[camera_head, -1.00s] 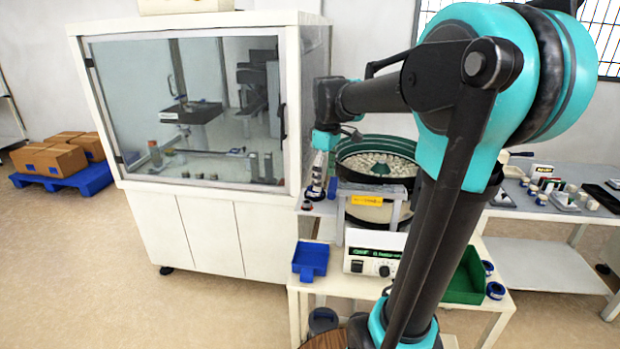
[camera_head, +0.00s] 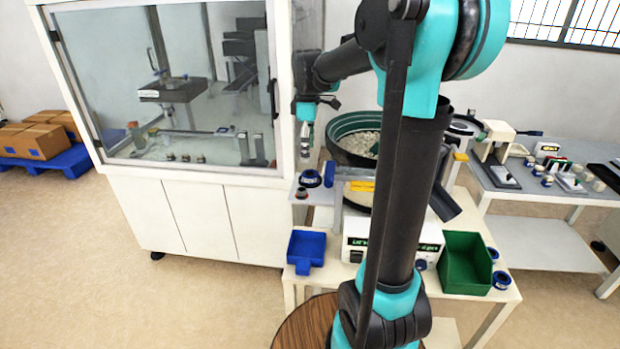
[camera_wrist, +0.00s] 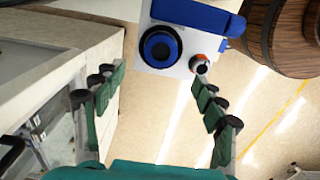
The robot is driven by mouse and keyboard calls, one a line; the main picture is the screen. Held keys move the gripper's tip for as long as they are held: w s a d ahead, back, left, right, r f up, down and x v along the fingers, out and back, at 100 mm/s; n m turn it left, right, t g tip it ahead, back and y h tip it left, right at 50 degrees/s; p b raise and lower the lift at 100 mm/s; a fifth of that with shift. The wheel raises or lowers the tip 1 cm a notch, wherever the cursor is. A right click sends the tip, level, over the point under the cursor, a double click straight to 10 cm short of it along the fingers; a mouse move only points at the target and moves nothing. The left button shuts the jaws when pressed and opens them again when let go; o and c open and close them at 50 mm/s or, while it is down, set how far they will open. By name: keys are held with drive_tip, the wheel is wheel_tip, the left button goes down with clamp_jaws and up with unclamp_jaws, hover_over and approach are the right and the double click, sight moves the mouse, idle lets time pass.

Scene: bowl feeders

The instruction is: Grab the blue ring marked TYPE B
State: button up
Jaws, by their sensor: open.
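A blue ring (camera_head: 309,178) with a dark centre lies on the small white shelf (camera_head: 325,192) left of the bowl feeder. The same ring shows in the wrist view (camera_wrist: 147,48), beyond the fingertips. Its marking is not readable. My gripper (camera_head: 305,150) is above the shelf, pointing down, apart from the ring. In the wrist view my gripper (camera_wrist: 158,78) is spread wide with nothing between its fingers. Two other blue rings (camera_head: 493,254) (camera_head: 501,280) are beside the green bin; their marks are not readable either.
A small red-and-dark round part (camera_head: 302,193) sits close to the ring. A blue tray (camera_head: 306,250) and green bin (camera_head: 466,262) stand on the feeder table. The glazed cabinet (camera_head: 180,200) rises close left of my gripper; the bowl feeder (camera_head: 345,127) is close right.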

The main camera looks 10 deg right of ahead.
sight(309, 173)
drive_tip(key=shift+d+f, duration=0.1)
drive_tip(key=shift+f, duration=3.9)
drive_tip(key=c, duration=1.3)
drive_tip(key=shift+r, duration=0.1)
